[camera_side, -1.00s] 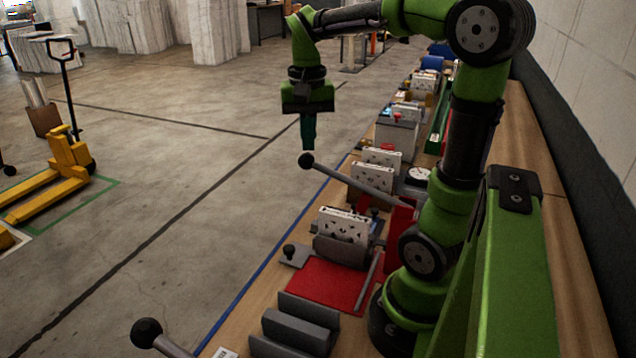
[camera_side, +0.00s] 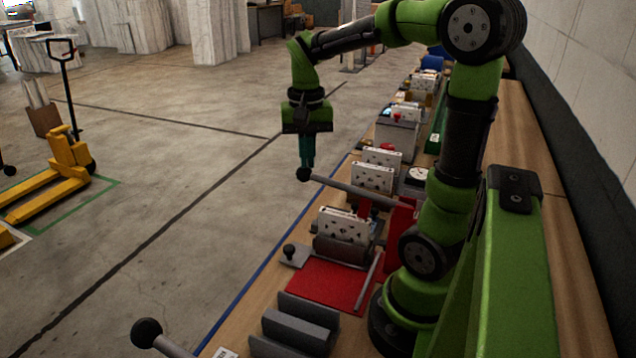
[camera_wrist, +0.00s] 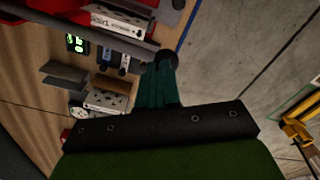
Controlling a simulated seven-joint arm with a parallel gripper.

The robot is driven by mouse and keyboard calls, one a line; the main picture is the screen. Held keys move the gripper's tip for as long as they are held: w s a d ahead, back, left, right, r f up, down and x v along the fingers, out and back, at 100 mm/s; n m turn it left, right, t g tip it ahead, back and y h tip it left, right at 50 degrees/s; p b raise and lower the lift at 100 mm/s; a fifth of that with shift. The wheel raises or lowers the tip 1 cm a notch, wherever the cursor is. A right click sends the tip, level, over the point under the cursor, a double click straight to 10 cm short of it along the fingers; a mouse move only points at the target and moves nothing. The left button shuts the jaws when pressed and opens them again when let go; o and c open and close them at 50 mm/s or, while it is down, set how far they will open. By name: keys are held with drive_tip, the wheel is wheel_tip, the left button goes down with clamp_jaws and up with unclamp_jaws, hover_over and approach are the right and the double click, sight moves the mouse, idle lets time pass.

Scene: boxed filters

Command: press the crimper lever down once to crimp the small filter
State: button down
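The crimper lever (camera_side: 355,189) is a grey bar with a black ball knob (camera_side: 303,174) at its free end, joined to a red crimper body (camera_side: 400,225). The bar slopes slightly, knob end higher. My gripper (camera_side: 307,165) points down with teal fingers together and empty; its tips appear to touch the knob from above. In the wrist view the fingertips (camera_wrist: 160,65) lie beside the knob (camera_wrist: 168,62), partly covering it. White perforated filters stand near the lever, one behind the bar (camera_side: 372,176) and one in front (camera_side: 343,224); I cannot tell which is the small one.
A red mat (camera_side: 322,284) and grey grooved blocks (camera_side: 300,325) lie nearer on the wooden bench. Another black ball-ended lever (camera_side: 147,332) is at the lower left. Other fixtures line the bench behind. Open floor lies left of the blue edge line.

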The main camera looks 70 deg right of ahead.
drive_tip(key=shift+f, duration=0.85)
drive_tip(key=shift+r, duration=0.15)
wheel_tip(320, 180, up, 10)
idle(0.6)
drive_tip(key=shift+w+a+f+n+t, duration=0.1)
drive_tip(key=shift+w+f+n+t, duration=0.2)
drive_tip(key=shift+f, duration=0.25)
drive_tip(key=shift+w+a+f+n+t, duration=0.1)
drive_tip(key=shift+w+f+n+t, duration=0.1)
drive_tip(key=shift+f+n, duration=0.25)
drive_tip(key=s+a+f+n+t+y, duration=0.1)
drive_tip(key=s+a+f+n+t, duration=0.1)
drive_tip(key=a, duration=0.6)
drive_tip(key=s+a+f+n+t+y, duration=0.1)
drive_tip(key=a+n+t, duration=0.3)
drive_tip(key=a, duration=0.4)
drive_tip(key=shift+s+f, duration=0.65)
drive_tip(key=shift+s, duration=0.2)
